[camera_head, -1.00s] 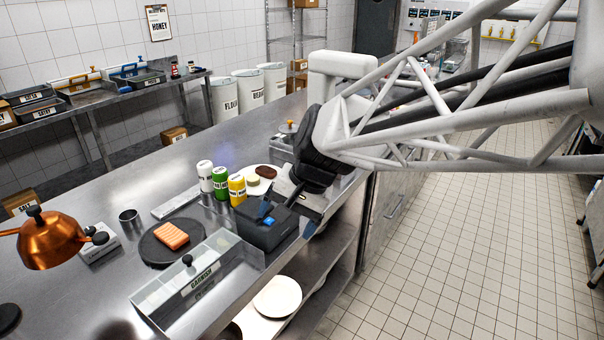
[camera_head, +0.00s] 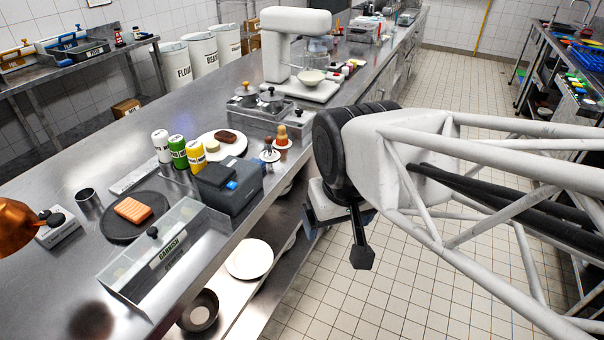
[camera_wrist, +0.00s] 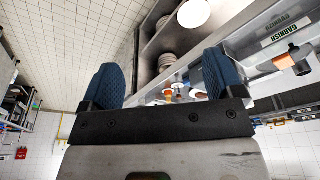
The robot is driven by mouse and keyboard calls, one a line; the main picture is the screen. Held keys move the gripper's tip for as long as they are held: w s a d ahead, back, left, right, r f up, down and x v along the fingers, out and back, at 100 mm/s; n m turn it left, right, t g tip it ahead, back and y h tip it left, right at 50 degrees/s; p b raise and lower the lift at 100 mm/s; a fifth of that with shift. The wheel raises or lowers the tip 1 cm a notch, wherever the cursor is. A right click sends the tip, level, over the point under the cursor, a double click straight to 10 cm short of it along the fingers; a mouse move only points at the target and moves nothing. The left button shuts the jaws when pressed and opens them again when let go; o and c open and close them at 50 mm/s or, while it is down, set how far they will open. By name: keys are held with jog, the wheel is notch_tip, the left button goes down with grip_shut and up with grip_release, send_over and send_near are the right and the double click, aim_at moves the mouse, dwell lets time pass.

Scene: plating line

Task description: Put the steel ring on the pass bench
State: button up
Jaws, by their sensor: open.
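The steel ring (camera_head: 88,203), a small open metal cylinder, stands upright on the long steel bench (camera_head: 120,277) in the head view. It is left of a dark round slate bearing an orange block. I cannot tell from any label whether this bench is the pass bench. My gripper (camera_head: 338,238) is open, with nothing visible between its fingers, out over the floor beside the bench's right edge, far from the ring. The wrist view shows its two blue finger pads (camera_wrist: 160,78) spread apart.
Between gripper and ring stand a dark box (camera_head: 228,187), several labelled shakers (camera_head: 178,152) and a clear garnish bin (camera_head: 165,255). A lower shelf holds a white plate (camera_head: 248,259) and a bowl (camera_head: 198,311).

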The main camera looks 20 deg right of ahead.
jog(key=shift+o, duration=0.4)
jog(key=w+a+r+m+y, duration=0.1)
jog(key=w+a+m, duration=0.2)
jog(key=w+a, duration=0.55)
jog(key=w+a+r+m+y, duration=0.1)
jog(key=w+a+m, duration=0.3)
jog(key=w, duration=0.7)
jog(key=w+a+m+y, duration=0.1)
jog(key=w+a+m, duration=0.2)
jog(key=w+a, duration=0.6)
jog(key=m+g+y, duration=0.2)
jog(key=m, duration=0.7)
send_over(88, 199)
jog(key=w+d, duration=0.2)
notch_tip(88, 199, down, 15)
jog(key=shift+a, duration=0.2)
jog(key=shift+f, duration=0.1)
